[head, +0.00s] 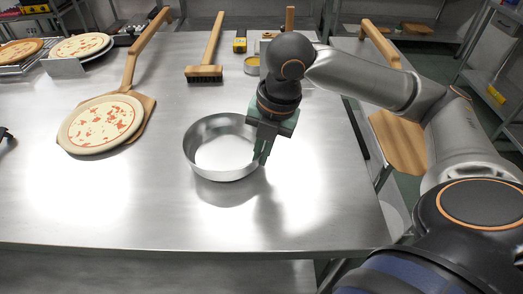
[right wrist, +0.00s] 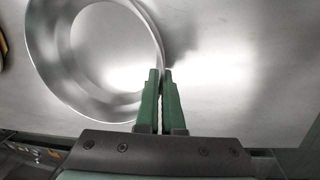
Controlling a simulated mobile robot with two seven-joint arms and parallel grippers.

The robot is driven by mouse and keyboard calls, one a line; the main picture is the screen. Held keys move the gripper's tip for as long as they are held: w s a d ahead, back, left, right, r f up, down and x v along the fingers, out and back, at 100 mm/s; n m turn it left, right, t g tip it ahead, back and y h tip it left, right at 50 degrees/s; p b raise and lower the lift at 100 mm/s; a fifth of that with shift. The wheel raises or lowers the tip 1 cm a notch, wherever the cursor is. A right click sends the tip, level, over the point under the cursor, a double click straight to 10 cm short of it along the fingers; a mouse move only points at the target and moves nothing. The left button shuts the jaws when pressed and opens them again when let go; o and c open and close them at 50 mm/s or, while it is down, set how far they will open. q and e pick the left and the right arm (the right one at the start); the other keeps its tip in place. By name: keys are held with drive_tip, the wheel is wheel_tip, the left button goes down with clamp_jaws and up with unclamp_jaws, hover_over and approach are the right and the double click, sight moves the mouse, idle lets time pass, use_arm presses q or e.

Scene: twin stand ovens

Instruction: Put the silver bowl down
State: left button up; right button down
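The silver bowl (head: 207,170) is a wide, round metal bowl at the middle of the steel table (head: 110,215). It looks roughly level and empty, and its curved wall also shows in the right wrist view (right wrist: 70,92). My right gripper (head: 262,155) points down at the bowl's right side. Its green fingers (right wrist: 161,75) are close together with the bowl's rim between them. A shadow lies below the bowl; I cannot tell whether its base touches the table. My left gripper is not in view.
A pizza (head: 102,121) on a wooden peel lies to the left. A brush (head: 205,72), a yellow-topped item (head: 240,42) and a small tin (head: 252,66) stand behind. A wooden board (head: 398,142) is beyond the table's right edge. The table's front is clear.

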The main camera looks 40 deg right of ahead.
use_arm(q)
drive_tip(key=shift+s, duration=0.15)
use_arm(e)
drive_tip(key=c, duration=1.4)
unclamp_jaws()
drive_tip(key=shift+f, duration=0.1)
drive_tip(key=o, duration=0.4)
drive_tip(key=shift+c, duration=0.2)
use_arm(q)
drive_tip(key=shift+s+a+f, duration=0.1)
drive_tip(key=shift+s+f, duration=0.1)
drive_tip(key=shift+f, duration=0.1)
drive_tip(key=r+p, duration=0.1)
drive_tip(key=p, duration=0.1)
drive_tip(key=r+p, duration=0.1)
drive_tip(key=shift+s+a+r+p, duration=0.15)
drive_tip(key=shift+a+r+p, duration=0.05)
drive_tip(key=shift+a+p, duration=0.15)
use_arm(e)
wheel_tip(320, 180, up, 12)
drive_tip(key=s+d, duration=0.1)
drive_tip(key=s, duration=0.1)
drive_tip(key=shift+d, duration=0.2)
